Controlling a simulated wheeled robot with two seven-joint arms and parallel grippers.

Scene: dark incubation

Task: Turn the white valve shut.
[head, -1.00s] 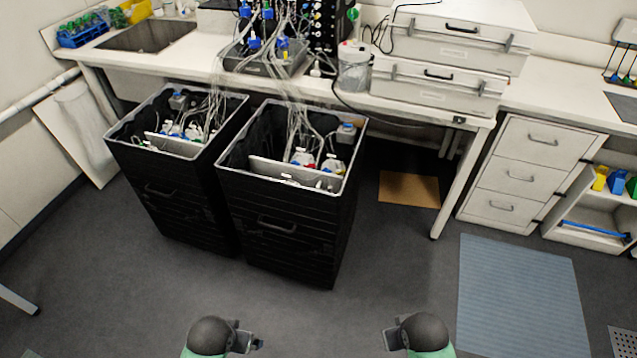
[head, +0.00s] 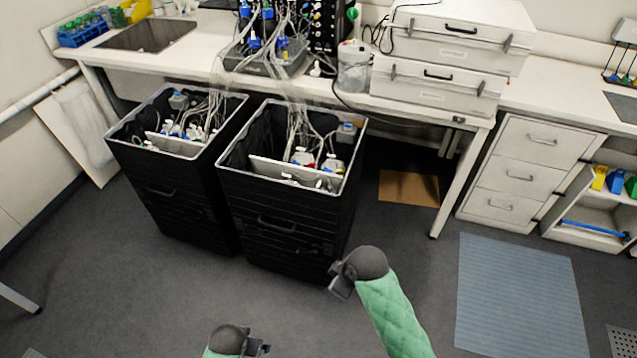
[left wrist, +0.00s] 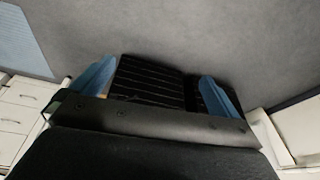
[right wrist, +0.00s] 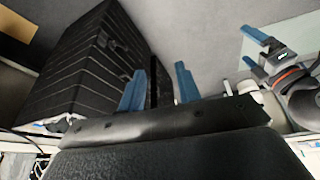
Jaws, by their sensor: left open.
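I cannot pick out the white valve for certain in any view. Tubing, bottles and white fittings crowd the right black bin (head: 268,232) and the left black bin (head: 175,195). My right gripper (head: 338,282) is low in front of the right bin's front right corner. In the right wrist view its blue fingers (right wrist: 160,90) stand apart with nothing between them, and a bin's side shows to the left. My left gripper (head: 260,348) is at the bottom edge of the head view. Its fingers (left wrist: 158,85) are apart and empty in the left wrist view.
The bench (head: 340,93) behind the bins carries a tubing rack, a clear jar (head: 354,68) and stacked white cases (head: 435,90). A drawer unit (head: 518,170) stands at the right. Grey floor and a blue mat (head: 522,295) leave free room in front.

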